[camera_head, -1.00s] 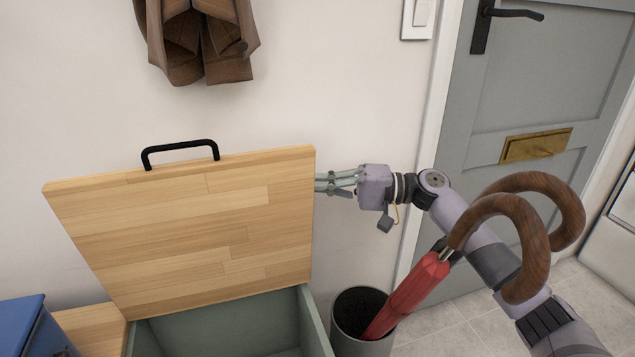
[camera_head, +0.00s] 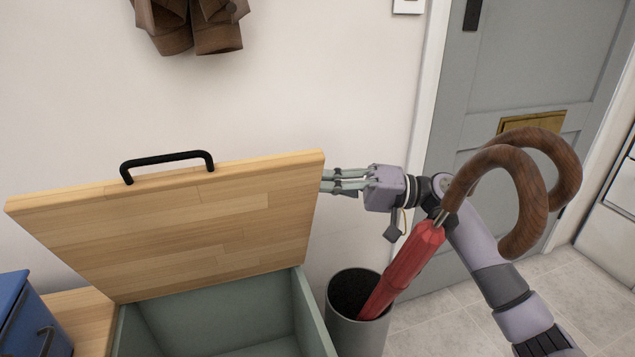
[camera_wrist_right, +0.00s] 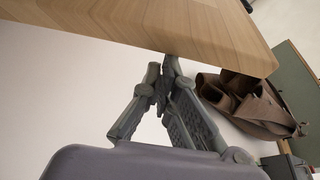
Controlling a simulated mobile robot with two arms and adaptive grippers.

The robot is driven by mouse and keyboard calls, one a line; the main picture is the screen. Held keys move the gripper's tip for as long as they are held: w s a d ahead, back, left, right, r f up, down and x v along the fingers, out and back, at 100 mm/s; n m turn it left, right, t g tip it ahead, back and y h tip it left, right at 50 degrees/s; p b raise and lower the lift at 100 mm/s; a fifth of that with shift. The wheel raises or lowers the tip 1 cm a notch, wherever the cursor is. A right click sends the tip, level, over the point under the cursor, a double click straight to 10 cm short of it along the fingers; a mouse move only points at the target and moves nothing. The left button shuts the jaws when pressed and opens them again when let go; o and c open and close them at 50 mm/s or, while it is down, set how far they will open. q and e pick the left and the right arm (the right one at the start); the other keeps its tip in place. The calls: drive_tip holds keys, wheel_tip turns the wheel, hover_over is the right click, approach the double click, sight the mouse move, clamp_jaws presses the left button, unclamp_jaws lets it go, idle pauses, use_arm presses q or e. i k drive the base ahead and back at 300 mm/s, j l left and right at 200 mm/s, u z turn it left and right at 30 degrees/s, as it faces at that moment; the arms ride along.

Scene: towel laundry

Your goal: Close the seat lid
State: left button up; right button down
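My left gripper is out of view.
A dark bin (camera_head: 345,325) with a red umbrella (camera_head: 402,270) and curved wooden handles stands right of the box, close to my right arm. A blue box (camera_head: 25,320) is at the left. A brown coat (camera_head: 190,20) hangs above. A grey door (camera_head: 500,75) is behind.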

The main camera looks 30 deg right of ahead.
sight(136, 238)
drive_tip(key=l, duration=0.2)
drive_tip(key=k+l, duration=0.1)
drive_tip(key=l, duration=0.2)
drive_tip(key=k+l, duration=0.1)
drive_tip(key=l, duration=0.25)
drive_tip(key=k+l, duration=0.1)
drive_tip(key=l, duration=0.2)
drive_tip(key=k+l, duration=0.1)
drive_tip(key=l, duration=0.2)
